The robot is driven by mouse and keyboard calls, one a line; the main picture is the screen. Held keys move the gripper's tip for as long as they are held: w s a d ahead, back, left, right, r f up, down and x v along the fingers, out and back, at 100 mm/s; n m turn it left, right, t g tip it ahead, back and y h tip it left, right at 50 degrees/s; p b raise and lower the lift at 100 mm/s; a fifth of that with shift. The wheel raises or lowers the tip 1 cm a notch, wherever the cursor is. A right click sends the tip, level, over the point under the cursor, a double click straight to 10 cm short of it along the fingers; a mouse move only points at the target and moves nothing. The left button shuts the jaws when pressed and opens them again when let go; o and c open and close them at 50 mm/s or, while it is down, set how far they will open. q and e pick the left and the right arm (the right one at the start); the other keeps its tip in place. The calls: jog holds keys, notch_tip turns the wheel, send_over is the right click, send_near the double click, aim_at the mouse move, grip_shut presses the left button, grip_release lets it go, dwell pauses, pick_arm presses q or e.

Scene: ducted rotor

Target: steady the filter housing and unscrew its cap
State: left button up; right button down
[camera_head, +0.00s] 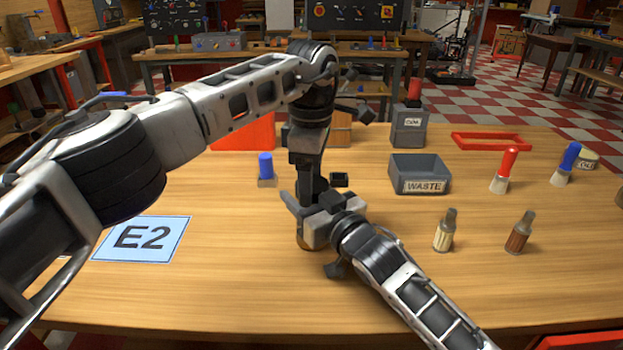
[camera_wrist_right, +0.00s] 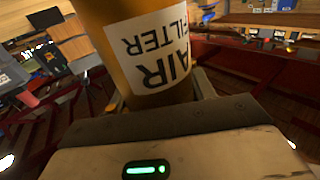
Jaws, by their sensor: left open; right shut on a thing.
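The filter housing is an amber cylinder (camera_wrist_right: 150,60) with a white label reading "AIR FILTER", upside down in the right wrist view. In the head view only a small brownish part of its base (camera_head: 304,244) shows; the rest is hidden behind my grippers. My right gripper (camera_head: 312,218) comes from the lower right and is shut around the housing's side. My left gripper (camera_head: 312,192) points down from above, open, close over the top of the housing. The cap is hidden by the grippers, so I cannot tell whether the left fingers touch it.
A blue E2 card (camera_head: 165,238) lies left. The front left table is clear.

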pick_arm(q)
jog(key=r, duration=0.4)
jog(key=shift+s+d+r, duration=0.15)
jog(key=shift+d+r, duration=0.05)
jog(key=shift+d, duration=0.05)
jog(key=shift+c, duration=0.5)
pick_arm(e)
jog(key=shift+d+f, duration=0.1)
jog(key=shift+f, duration=0.2)
pick_arm(q)
notch_tip(320, 180, up, 3)
jog(key=shift+f+m, duration=0.1)
jog(key=shift+m, duration=1)
jog(key=shift+f, duration=3.9)
jog(key=c, duration=1)
jog(key=o, duration=1.1)
